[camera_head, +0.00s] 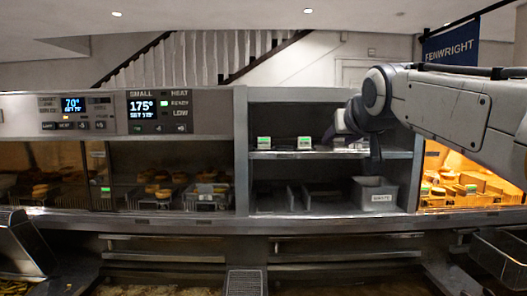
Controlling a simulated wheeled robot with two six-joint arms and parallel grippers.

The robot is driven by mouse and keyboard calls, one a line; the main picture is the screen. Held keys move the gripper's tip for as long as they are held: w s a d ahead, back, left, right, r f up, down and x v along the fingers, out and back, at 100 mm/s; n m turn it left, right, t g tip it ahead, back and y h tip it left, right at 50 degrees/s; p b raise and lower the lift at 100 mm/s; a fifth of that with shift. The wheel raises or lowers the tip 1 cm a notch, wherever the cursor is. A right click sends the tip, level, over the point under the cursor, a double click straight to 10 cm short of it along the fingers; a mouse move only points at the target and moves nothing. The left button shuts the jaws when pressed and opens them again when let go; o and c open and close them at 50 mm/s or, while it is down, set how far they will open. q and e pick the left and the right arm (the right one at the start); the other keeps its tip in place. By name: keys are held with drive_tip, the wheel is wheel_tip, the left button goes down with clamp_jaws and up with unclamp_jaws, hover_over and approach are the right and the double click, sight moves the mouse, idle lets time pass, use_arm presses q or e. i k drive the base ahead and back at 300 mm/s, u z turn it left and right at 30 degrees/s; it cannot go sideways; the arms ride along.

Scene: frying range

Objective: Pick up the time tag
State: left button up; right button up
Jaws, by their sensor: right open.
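Two small time tags with green and white faces stand on the middle shelf (275,155): a left tag (263,142) and a right tag (304,142). My right gripper (331,137) reaches in from the right at shelf height. It is open, just to the right of the right tag, with a small gap showing between them. The wrist and arm partly hide the right end of the shelf, so anything behind them is hidden. I cannot tell the exact depth between gripper and tag. My left gripper is not in view.
Below the shelf stand dark trays (322,196) and a grey labelled bin (374,196). Glass-fronted warming cabinets with food lie left (165,150) and right (470,205). Shelf uprights and the upper edge frame the compartment. The shelf between the two tags is clear.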

sight(262, 143)
drive_tip(key=z, duration=0.3)
drive_tip(key=k, duration=0.2)
drive_tip(key=u, duration=1.1)
drive_tip(key=i, duration=1.2)
drive_tip(key=z, duration=0.8)
